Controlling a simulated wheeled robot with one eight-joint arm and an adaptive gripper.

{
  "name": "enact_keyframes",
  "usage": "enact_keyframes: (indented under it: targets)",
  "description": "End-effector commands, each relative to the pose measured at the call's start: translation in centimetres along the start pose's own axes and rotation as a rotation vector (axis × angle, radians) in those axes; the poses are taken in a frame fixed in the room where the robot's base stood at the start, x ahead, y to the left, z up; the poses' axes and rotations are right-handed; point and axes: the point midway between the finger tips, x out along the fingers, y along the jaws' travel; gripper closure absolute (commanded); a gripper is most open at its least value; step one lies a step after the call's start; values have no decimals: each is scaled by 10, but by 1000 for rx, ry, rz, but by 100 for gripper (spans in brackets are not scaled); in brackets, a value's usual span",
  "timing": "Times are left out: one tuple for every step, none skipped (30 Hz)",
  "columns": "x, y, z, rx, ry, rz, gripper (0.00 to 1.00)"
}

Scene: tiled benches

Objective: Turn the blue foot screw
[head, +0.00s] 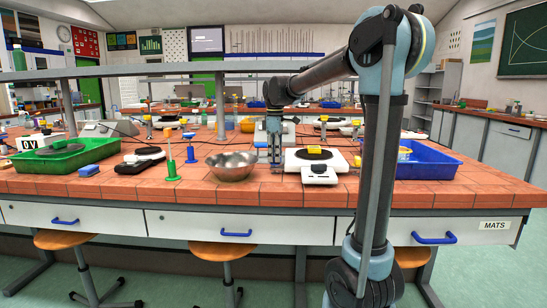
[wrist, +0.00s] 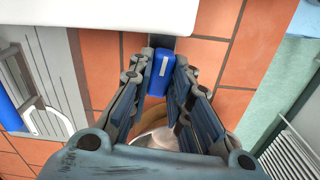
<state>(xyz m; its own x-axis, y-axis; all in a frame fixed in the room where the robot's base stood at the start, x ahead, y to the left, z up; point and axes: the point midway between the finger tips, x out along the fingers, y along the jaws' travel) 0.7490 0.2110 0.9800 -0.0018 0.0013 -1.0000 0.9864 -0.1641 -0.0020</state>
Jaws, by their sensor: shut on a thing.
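The blue foot screw (wrist: 161,72) shows in the wrist view as a blue block with a pale stripe on its face. It sits between the fingertips of my gripper (wrist: 160,88), beside the edge of a white body (wrist: 195,16). My gripper is shut on it. In the head view my gripper (head: 275,152) points down at the bench, left of a white balance (head: 318,174) with a dark round pan. The foot screw cannot be made out there.
A metal bowl (head: 232,168) stands just left of my gripper. Further left are a green stand (head: 172,170), a dark device (head: 143,158) and a green tray (head: 65,163). A blue tray (head: 428,170) lies to the right. The front strip of tiles (head: 240,192) is mostly clear.

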Motion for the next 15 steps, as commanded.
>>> enact_keyframes:
  targets:
    - [0,2,1,41,0,4,100]
    - [0,2,1,67,0,5,100]
    - [0,2,1,104,0,5,100]
    - [0,2,1,132,0,5,100]
    - [0,2,1,160,-1,5,100]
    - [0,2,1,199,-1,5,100]
    - [0,2,1,227,-1,5,100]
    - [0,2,1,256,-1,5,100]
    - [0,3,1,295,-1,5,100]
    - [0,3,1,323,-1,5,100]
    - [0,3,1,352,-1,5,100]
    - [0,3,1,390,-1,6,100]
    - [0,3,2,419,-1,6,100]
    - [0,3,2,447,-1,6,100]
    - [0,3,2,486,-1,6,100]
